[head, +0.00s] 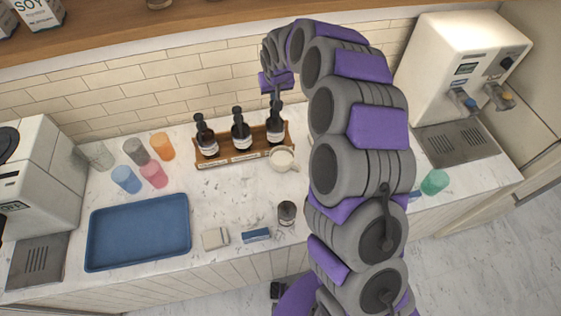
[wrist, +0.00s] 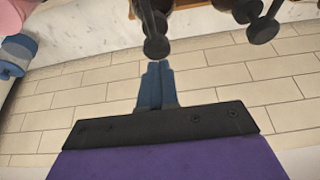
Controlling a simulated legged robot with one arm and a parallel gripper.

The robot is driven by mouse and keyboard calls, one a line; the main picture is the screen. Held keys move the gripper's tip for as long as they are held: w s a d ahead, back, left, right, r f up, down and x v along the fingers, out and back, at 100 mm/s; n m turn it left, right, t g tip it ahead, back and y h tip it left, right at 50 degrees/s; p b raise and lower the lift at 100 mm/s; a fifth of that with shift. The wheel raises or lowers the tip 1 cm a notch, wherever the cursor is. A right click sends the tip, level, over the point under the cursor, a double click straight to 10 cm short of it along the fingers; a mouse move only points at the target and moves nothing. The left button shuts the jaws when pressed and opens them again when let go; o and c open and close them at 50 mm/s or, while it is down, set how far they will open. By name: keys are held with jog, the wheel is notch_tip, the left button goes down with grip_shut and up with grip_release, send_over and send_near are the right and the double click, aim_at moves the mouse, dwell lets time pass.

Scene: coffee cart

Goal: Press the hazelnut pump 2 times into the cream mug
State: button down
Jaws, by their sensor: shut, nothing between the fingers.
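Three dark pump bottles stand in a wooden rack: a left bottle (head: 206,138), a middle bottle (head: 241,131) and a right bottle (head: 274,131). Their labels are too small to read, so I cannot tell which is hazelnut. The cream mug (head: 282,159), with pale contents, stands just in front of the right bottle. My gripper (head: 277,88) is shut and empty, above the right bottle's pump. In the wrist view its closed fingers (wrist: 156,86) point at a dark pump head (wrist: 156,46); I cannot tell if they touch. Another pump head (wrist: 262,29) is to the right.
The wooden rack (head: 240,157) stands near the tiled wall. Coloured cups (head: 126,180) and a blue tray (head: 137,231) are left. A small metal cup (head: 286,212) and a blue block (head: 256,235) lie in front. A dispenser (head: 465,70) stands right.

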jog(key=shift+f, duration=0.1)
jog(key=shift+f+b, duration=0.4)
jog(key=shift+f, duration=0.75)
jog(key=shift+r, duration=0.15)
jog(key=shift+r+p, duration=0.35)
jog(key=shift+r, duration=0.75)
jog(key=shift+f, duration=0.25)
jog(key=shift+f+b, duration=0.35)
jog(key=shift+f, duration=0.65)
jog(key=shift+r, duration=0.1)
jog(key=shift+r+p, duration=0.3)
jog(key=shift+r, duration=0.8)
